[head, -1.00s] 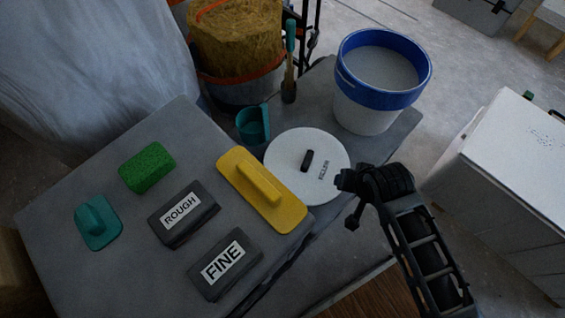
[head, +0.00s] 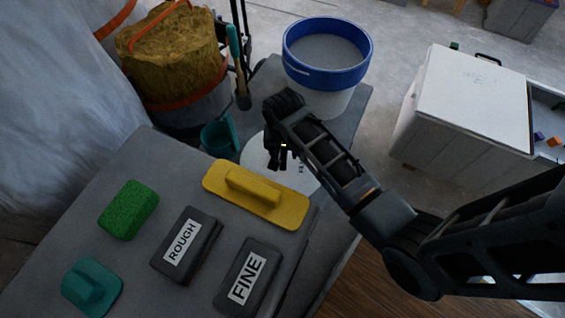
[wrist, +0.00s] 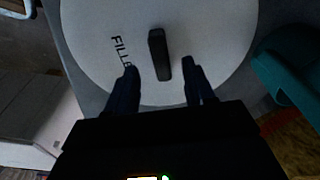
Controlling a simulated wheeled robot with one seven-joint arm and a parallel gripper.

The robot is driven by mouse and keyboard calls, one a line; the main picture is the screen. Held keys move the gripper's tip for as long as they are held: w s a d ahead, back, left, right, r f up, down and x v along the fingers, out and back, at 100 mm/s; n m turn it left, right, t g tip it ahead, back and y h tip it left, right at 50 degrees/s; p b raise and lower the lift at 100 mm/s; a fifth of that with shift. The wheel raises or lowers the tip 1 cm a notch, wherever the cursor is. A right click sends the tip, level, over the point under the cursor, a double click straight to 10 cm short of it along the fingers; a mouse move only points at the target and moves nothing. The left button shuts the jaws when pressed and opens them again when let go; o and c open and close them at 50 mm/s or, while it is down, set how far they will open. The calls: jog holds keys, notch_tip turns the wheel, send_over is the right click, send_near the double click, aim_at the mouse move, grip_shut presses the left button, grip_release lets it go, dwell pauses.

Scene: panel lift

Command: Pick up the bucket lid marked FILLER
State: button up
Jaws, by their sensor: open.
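The FILLER lid is a white round disc (head: 255,157) on the grey table, behind the yellow float, with my arm hiding much of it in the head view. In the wrist view the lid (wrist: 215,40) fills the upper middle, with its dark bar handle (wrist: 158,52) upright in the picture and the FILLER lettering to its left, partly covered by a finger. My gripper (wrist: 160,72) is open and empty. Its two fingers lie over the lid, one on each side of the handle's lower end. I cannot tell its exact height. In the head view my gripper (head: 281,160) is over the lid.
A blue-rimmed bucket (head: 326,60) of pale filler stands behind the lid. A teal scoop (head: 219,138) is close to the lid's left. The yellow float (head: 256,195) lies in front, with ROUGH (head: 186,244) and FINE (head: 248,278) blocks nearer. A white chest (head: 470,100) stands right.

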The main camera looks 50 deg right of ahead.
aim_at(284, 157)
jog(key=f, duration=0.1)
jog(key=f+b, duration=0.1)
jog(key=f, duration=0.1)
jog(key=shift+w+d+f, duration=0.15)
jog(key=shift+d+f, duration=0.05)
jog(key=shift+f, duration=0.05)
jog(key=shift+c, duration=0.5)
grip_shut()
